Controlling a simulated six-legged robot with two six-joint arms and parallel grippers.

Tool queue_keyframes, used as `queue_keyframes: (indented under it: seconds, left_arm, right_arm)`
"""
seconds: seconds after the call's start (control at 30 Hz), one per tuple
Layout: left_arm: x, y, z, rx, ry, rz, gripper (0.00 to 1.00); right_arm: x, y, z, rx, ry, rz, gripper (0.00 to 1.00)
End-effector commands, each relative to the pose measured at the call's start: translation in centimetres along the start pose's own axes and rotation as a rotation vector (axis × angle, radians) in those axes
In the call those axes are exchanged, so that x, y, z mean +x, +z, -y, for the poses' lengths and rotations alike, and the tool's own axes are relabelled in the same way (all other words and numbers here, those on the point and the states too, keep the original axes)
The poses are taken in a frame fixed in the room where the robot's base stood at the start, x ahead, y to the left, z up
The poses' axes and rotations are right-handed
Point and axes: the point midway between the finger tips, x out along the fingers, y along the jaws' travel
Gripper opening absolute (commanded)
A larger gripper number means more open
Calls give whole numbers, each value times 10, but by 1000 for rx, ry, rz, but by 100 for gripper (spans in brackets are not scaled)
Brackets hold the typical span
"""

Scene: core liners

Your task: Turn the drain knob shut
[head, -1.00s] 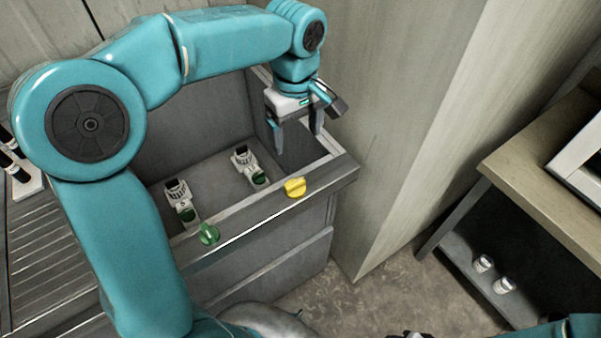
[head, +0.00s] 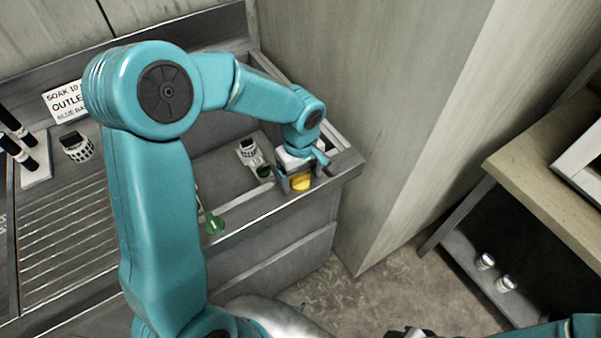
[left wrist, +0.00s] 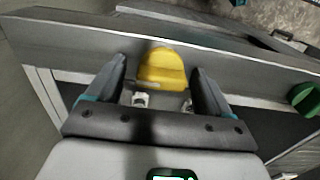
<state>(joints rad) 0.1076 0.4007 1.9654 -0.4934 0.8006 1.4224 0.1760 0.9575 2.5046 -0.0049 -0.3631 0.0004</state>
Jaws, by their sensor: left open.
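A yellow knob (head: 301,182) sits on the front rim of the grey sink at its right end. My left gripper (head: 299,176) is down at this knob with its fingers apart. In the left wrist view the yellow knob (left wrist: 162,70) stands between the two open fingers, with a gap visible on each side. A green knob (head: 214,225) is farther left on the same rim, partly beside my left arm. It also shows at the right edge of the left wrist view (left wrist: 305,98). A dark part at the head view's bottom edge may be my right gripper.
The basin holds a white fitting (head: 249,153) with a dark top. A ribbed drainboard (head: 75,235) and a sign (head: 63,101) are at left. A pale wall panel (head: 390,120) rises right of the sink. A wooden table (head: 535,160) stands at the right.

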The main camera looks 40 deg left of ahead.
Motion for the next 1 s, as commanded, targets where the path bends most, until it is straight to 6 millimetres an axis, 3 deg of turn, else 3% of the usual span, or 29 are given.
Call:
queue_keyframes:
  seconds: [0.2, 0.4, 0.73, 1.0]
  left_arm:
    - [0, 0, 0, 0, 1, 0, 81]
    - [0, 0, 0, 0, 1, 0, 25]
    - [1, 0, 0, 34, 1, 0, 25]
    - [2, 0, -1, 193, 1, -1, 25]
  right_arm:
    - [0, 0, 0, 0, 0, 0, 43]
    - [0, 0, 0, 0, 0, 0, 43]
    - [2, 0, -1, 0, 0, 0, 43]
    - [11, 0, -4, 0, 0, 0, 43]
